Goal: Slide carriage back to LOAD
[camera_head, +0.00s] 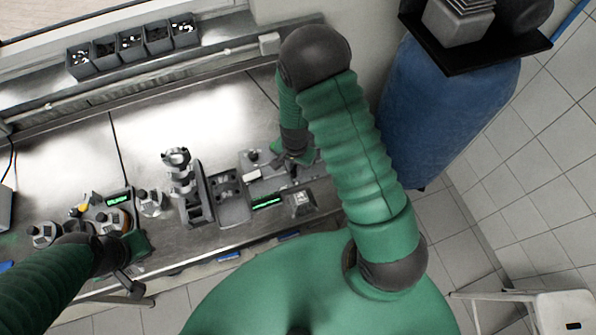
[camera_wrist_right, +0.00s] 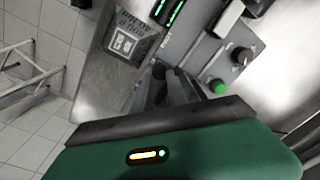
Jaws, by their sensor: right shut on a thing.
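My right gripper (camera_head: 292,170) is over the grey fixture at the right end of the bench. In the right wrist view its dark fingers (camera_wrist_right: 163,88) are closed together at the fixture's edge. They are shut on a small part that they mostly hide; it seems to be the carriage handle. The carriage itself cannot be clearly told from the fixture (camera_head: 252,158), and no LOAD mark is readable. The right wrist view shows a green button (camera_wrist_right: 217,87) and a dark knob (camera_wrist_right: 241,55) on the fixture. My left gripper (camera_head: 128,272) is by the bench's front edge at left; its jaws are unclear.
A small plate with a pale square emblem (camera_head: 301,202) and a green-lit display (camera_head: 268,202) lie at the bench front. A grey tray (camera_head: 235,211) and an upright crankshaft-like part (camera_head: 178,172) stand left. Grey bins (camera_head: 131,45) line the back. A blue barrel (camera_head: 440,115) stands right.

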